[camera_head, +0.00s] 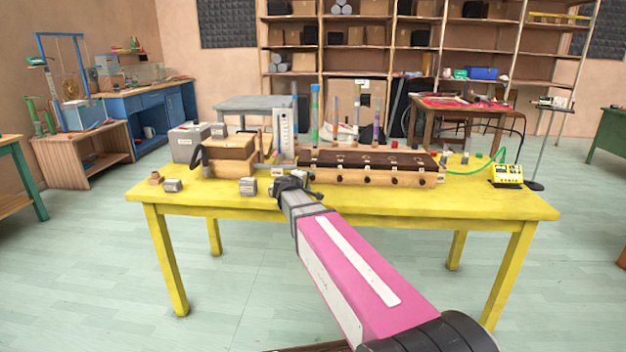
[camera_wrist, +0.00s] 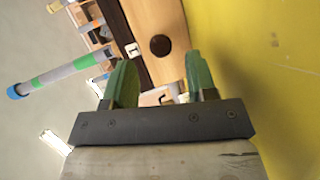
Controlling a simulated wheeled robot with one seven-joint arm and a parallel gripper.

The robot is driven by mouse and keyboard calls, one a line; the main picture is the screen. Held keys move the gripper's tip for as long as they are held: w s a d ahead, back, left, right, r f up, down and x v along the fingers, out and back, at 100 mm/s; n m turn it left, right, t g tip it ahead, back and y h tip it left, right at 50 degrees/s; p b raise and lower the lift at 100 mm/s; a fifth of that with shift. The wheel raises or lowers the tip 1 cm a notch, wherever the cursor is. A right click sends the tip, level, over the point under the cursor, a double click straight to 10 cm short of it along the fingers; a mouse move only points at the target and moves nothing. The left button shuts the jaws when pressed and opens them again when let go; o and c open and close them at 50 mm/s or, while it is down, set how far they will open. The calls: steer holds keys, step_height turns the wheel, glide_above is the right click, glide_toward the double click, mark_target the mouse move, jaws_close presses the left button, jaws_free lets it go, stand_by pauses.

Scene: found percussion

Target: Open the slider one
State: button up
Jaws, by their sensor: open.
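A long wooden box (camera_head: 375,176) with a dark brown top stands on the yellow table, with several dark round knobs along its front. In the wrist view its pale wooden side with one dark round knob (camera_wrist: 160,45) lies beyond my fingers. I cannot tell which part is slider one. A small pale wooden piece (camera_wrist: 153,97) shows between my fingers, partly hidden by the gripper's base. My gripper (camera_head: 292,182) is at the box's left front corner. In the wrist view my gripper's (camera_wrist: 160,80) green fingers are apart, with no visible grip on anything.
The yellow table (camera_head: 450,201) has bare room along its front. A wooden block box (camera_head: 231,152), a grey box (camera_head: 188,142) and small grey cubes stand left. Upright coloured tubes (camera_head: 315,115) stand behind the long box. A yellow device (camera_head: 507,174) is at right.

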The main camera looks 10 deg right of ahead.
mark_target(312, 178)
steer(key=shift+x, duration=2.6)
